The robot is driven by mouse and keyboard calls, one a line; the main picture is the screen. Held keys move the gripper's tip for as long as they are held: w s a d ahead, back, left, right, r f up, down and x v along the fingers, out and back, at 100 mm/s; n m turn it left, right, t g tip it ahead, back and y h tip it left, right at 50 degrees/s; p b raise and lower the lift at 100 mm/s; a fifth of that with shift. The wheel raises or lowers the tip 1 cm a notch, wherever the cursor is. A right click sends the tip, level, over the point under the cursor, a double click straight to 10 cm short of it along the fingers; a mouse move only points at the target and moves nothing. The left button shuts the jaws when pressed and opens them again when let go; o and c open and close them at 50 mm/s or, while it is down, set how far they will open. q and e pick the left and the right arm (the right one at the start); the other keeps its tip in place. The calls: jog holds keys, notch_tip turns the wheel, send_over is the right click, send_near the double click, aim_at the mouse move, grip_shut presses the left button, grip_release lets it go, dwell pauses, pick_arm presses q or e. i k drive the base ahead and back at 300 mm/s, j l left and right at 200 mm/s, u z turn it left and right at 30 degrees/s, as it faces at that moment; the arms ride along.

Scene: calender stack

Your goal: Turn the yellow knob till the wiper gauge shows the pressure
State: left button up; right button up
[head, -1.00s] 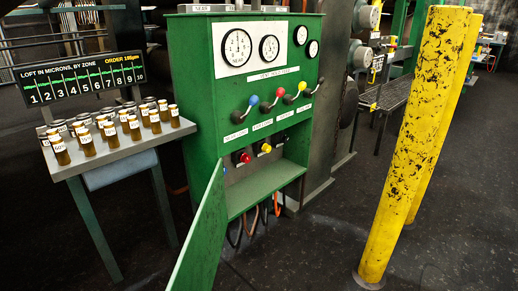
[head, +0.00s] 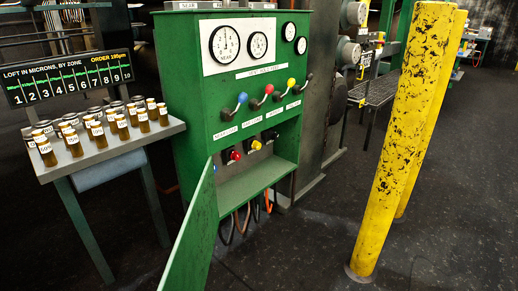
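A green cabinet (head: 182,105) stands at the centre left with its lower door (head: 190,238) hanging open. In the lower bay a yellow knob (head: 256,144) sits to the right of a red knob (head: 234,155). Two larger gauges, a left one (head: 224,45) and a right one (head: 257,46), are on a white panel. Two smaller gauges, an upper one (head: 288,31) and a lower one (head: 301,46), sit to the right. I cannot tell which is the wiper gauge or read the needles. Neither gripper is in view.
Levers with blue (head: 242,97), red (head: 269,89) and yellow (head: 291,82) balls stick out above the bay. A side table (head: 150,139) on the left holds several bottles. A yellow post (head: 397,150) stands at the right. The floor (head: 300,245) between cabinet and post is clear.

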aim_at(256, 145)
jog(key=l+u, duration=0.1)
jog(key=u, duration=0.45)
jog(key=l+u, duration=0.1)
jog(key=u, duration=0.4)
jog(key=l+u, duration=0.15)
jog(key=u, duration=0.4)
jog(key=l+u, duration=0.1)
jog(key=u, duration=0.4)
jog(key=l+u, duration=0.1)
jog(key=u, duration=0.95)
jog(key=k+l+u, duration=0.1)
jog(key=u, duration=0.45)
jog(key=k+u, duration=0.1)
jog(key=u, duration=0.45)
jog(key=k+l+u, duration=0.1)
jog(key=u, duration=0.3)
jog(key=k+u, duration=0.35)
jog(key=k+j+u, duration=0.1)
jog(key=u, duration=0.3)
jog(key=k+z, duration=0.25)
jog(key=k+l+z, duration=0.15)
jog(key=z, duration=1.5)
